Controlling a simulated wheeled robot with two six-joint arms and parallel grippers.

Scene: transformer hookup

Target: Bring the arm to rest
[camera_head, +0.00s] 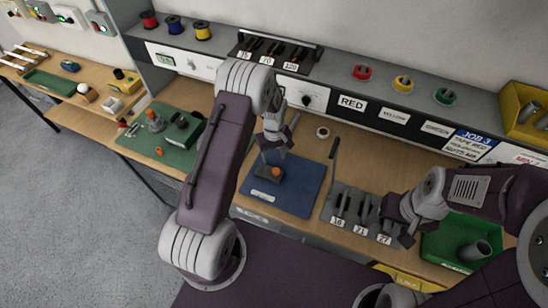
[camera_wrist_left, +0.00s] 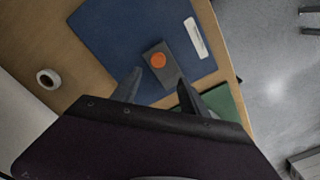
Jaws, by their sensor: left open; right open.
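My left gripper (camera_head: 275,150) hangs above the blue mat (camera_head: 290,196) on the workbench. Its fingers are apart and nothing is between them. In the left wrist view the open fingers (camera_wrist_left: 158,92) frame the near end of a dark block with an orange round top (camera_wrist_left: 158,61), which rests on the blue mat (camera_wrist_left: 120,30). The block (camera_head: 268,170) also shows in the head view just below the left gripper. My right gripper (camera_head: 397,222) is at the right, over the grey tool holder, and is open. Its fingertips are partly hard to make out against the dark tools.
A grey holder (camera_head: 334,205) with numbered slots stands right of the mat, and a green bin (camera_head: 440,246) is beyond it. A white ring (camera_head: 322,132) lies behind the mat. A green mat (camera_head: 185,156) with parts is at left. Spools and tape rolls line the shelf.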

